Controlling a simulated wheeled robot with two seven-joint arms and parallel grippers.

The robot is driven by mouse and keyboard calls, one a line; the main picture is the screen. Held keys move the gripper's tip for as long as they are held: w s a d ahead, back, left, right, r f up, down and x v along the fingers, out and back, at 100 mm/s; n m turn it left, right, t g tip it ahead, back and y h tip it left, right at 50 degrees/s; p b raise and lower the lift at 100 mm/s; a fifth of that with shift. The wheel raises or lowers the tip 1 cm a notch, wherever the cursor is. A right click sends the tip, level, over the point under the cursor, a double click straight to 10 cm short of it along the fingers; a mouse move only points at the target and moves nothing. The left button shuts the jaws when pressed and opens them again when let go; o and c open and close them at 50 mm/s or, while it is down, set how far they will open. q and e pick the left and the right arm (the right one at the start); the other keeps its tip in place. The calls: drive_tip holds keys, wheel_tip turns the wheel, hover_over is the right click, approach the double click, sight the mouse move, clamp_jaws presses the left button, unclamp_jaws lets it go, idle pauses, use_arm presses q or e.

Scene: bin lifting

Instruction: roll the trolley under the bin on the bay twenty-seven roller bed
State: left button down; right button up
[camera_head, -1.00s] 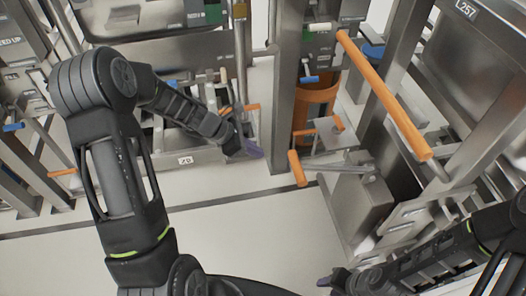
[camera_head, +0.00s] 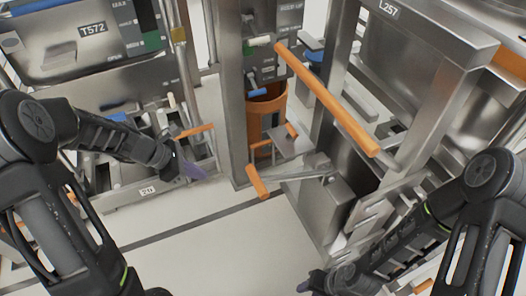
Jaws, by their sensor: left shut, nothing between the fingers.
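My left gripper (camera_head: 193,172), with purple fingertips, is shut and empty in front of the left-hand steel station, above the pale floor. My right gripper (camera_head: 311,284) is at the bottom edge, partly cut off; its jaws are not clear. An orange cylindrical container (camera_head: 267,103) stands behind the central steel post, partly hidden; I cannot tell whether it is the bin. A small plate (camera_head: 146,191) low on the left station has a number I cannot read surely. I cannot pick out the trolley or roller bed with certainty.
The floor (camera_head: 215,245) between my arms is clear.

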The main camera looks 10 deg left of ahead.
use_arm(q)
drive_tip(key=s+d+f+m+g+y+p, duration=0.1)
drive_tip(key=s+d+f+m, duration=0.7)
drive_tip(key=s+d+m, duration=0.2)
drive_tip(key=s+d+f+m+g+y+p, duration=0.1)
drive_tip(key=s+d+f+m+g, duration=0.1)
drive_tip(key=s+d+f+m, duration=0.7)
drive_tip(key=s+d+m, duration=0.1)
drive_tip(key=d+m, duration=0.1)
drive_tip(key=m, duration=0.1)
drive_tip(key=shift+d+p, duration=0.4)
